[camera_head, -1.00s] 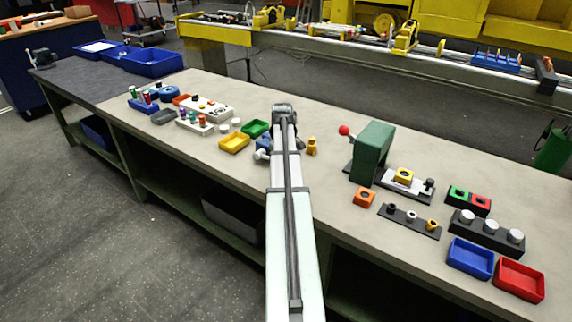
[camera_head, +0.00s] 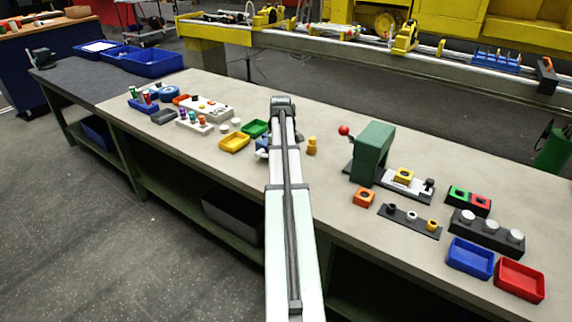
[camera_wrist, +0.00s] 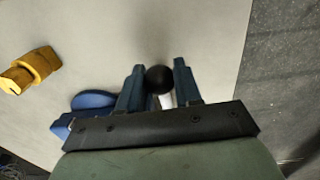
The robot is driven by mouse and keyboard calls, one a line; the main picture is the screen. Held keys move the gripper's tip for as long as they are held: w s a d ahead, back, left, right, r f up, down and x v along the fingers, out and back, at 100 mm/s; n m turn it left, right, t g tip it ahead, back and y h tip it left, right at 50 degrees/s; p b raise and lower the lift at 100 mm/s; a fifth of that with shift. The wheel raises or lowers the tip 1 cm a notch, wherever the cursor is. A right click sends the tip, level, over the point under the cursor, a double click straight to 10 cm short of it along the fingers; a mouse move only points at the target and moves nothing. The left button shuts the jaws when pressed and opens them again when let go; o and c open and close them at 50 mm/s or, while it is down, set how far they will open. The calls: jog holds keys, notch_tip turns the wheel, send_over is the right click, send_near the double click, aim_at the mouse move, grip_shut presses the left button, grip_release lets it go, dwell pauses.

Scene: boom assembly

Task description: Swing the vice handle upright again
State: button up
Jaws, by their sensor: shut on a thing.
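In the wrist view the vice handle shows as a black ball knob (camera_wrist: 159,79) with a short pale rod below it. The knob sits between the two fingers of my gripper (camera_wrist: 159,82), which is shut on the handle. The blue vice (camera_wrist: 93,101) is just left of the fingers, partly hidden by my gripper. In the head view only a bit of the blue vice (camera_head: 262,153) shows beside my arm. My fingers and the handle are hidden there behind my arm, so the handle's tilt cannot be told.
A yellow piece (camera_wrist: 33,70) stands left of the vice in the wrist view. Yellow (camera_head: 234,143) and green (camera_head: 254,128) trays lie left of my arm. A green press (camera_head: 372,152) with a red ball stands to the right. The bench's front edge is near.

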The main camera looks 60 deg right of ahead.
jog(key=shift+r, duration=0.15)
jog(key=shift+w+r, duration=0.45)
jog(key=shift+r, duration=0.4)
jog(key=o, duration=0.5)
jog(key=shift+o, duration=0.2)
jog(key=shift+s+f, duration=0.25)
jog(key=shift+f, duration=0.1)
